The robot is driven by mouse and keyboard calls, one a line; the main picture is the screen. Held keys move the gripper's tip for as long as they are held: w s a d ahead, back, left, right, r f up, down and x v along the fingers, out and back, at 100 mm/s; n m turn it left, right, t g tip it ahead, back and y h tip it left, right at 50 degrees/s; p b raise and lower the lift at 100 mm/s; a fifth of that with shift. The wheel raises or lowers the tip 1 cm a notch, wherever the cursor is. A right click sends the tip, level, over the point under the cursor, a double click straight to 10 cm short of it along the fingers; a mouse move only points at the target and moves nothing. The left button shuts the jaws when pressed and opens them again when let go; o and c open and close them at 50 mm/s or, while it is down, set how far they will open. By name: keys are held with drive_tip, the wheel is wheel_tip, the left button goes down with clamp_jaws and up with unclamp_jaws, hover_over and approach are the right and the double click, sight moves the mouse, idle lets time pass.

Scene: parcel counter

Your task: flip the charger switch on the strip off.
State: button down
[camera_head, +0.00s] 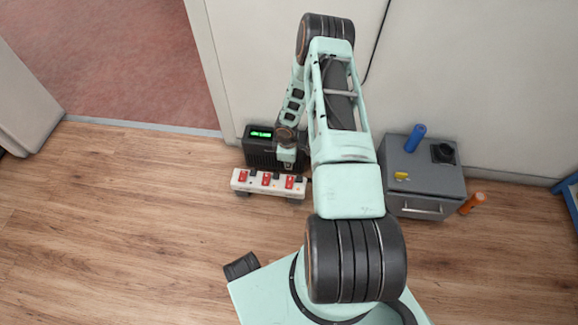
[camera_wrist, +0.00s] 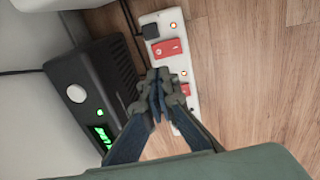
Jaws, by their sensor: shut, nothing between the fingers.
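A white power strip (camera_head: 268,183) with red switches stands in front of the black charger box in the head view. It also shows in the wrist view (camera_wrist: 168,19), with a black plug (camera_wrist: 150,31) and a red switch (camera_wrist: 167,49) beyond my fingertips. A second red switch (camera_wrist: 185,90) is partly hidden beside the fingers, and lamps glow by both. The black charger (camera_head: 274,156) has a lit green display (camera_wrist: 102,134). My gripper (camera_wrist: 160,78) is shut and empty, its fingertips over or near the strip's charger-side edge; I cannot tell whether they touch it.
A grey box (camera_head: 425,178) with a drawer handle stands right of my arm, carrying a blue cylinder (camera_head: 415,138) and a yellow object. An orange cylinder (camera_head: 472,203) lies beside it. The wall is close behind the charger. The wood floor (camera_head: 130,220) left of the strip is clear.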

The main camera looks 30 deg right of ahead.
sight(289, 179)
drive_tip(key=f+b, duration=0.1)
drive_tip(key=f, duration=0.2)
drive_tip(key=f+b, duration=0.1)
drive_tip(key=f, duration=0.3)
drive_tip(key=w+f+b, duration=0.1)
drive_tip(key=f+b, duration=0.1)
drive_tip(key=f, duration=0.2)
drive_tip(key=shift+d, duration=0.35)
drive_tip(key=shift+w, duration=0.1)
drive_tip(key=shift+p, duration=0.9)
drive_tip(key=shift+w+f, duration=0.1)
drive_tip(key=shift+f, duration=0.2)
drive_tip(key=shift+s+a+r+p, duration=0.25)
drive_tip(key=shift+s+a+p, duration=0.15)
drive_tip(key=shift+s+p, duration=0.5)
drive_tip(key=shift+w, duration=0.2)
